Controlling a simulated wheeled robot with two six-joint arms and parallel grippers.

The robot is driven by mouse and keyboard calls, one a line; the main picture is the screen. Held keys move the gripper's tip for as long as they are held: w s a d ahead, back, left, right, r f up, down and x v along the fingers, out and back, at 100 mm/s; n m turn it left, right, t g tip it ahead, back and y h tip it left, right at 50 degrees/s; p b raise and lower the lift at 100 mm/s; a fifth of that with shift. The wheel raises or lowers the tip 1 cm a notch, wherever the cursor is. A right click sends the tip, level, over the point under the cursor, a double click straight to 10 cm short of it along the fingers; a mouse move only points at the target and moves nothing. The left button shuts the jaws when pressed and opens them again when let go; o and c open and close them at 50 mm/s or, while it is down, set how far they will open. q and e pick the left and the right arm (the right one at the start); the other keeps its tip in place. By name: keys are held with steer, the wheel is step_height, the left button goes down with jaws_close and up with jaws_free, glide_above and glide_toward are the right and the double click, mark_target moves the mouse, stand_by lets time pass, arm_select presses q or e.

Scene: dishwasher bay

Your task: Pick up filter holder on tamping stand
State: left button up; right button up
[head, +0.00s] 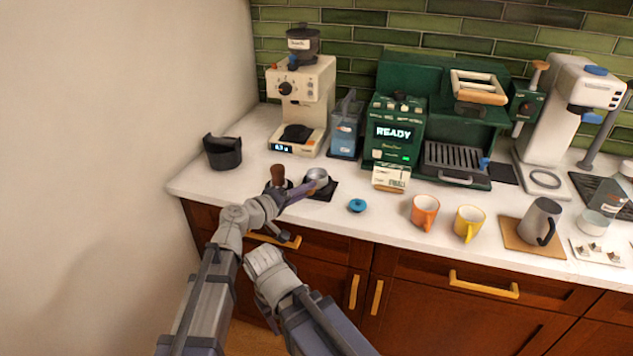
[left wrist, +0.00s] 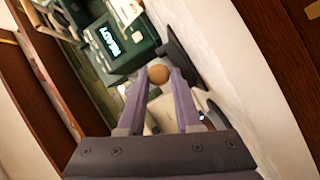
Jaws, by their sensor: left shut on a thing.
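The filter holder (head: 317,175) shows as a silver round basket on the black tamping stand (head: 328,190) near the counter's front left. My left gripper (head: 312,187) reaches it from the left with its purple fingers. In the left wrist view the gripper (left wrist: 158,88) is shut on the filter holder's handle, whose round brown end (left wrist: 158,74) shows between the fingertips. The fingers hide most of the handle in the head view. My right gripper cannot be made out.
An upright brown-handled tool (head: 278,175) stands close left of the fingers. A black bin (head: 222,152), a cream grinder (head: 302,100) and a green coffee machine (head: 395,135) stand behind. A blue disc (head: 357,205), an orange cup (head: 424,211) and a yellow cup (head: 468,222) are right.

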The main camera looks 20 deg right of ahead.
arm_select(q)
steer(key=shift+r, duration=0.1)
jaws_close()
step_height(320, 180, up, 10)
steer(key=p, duration=1)
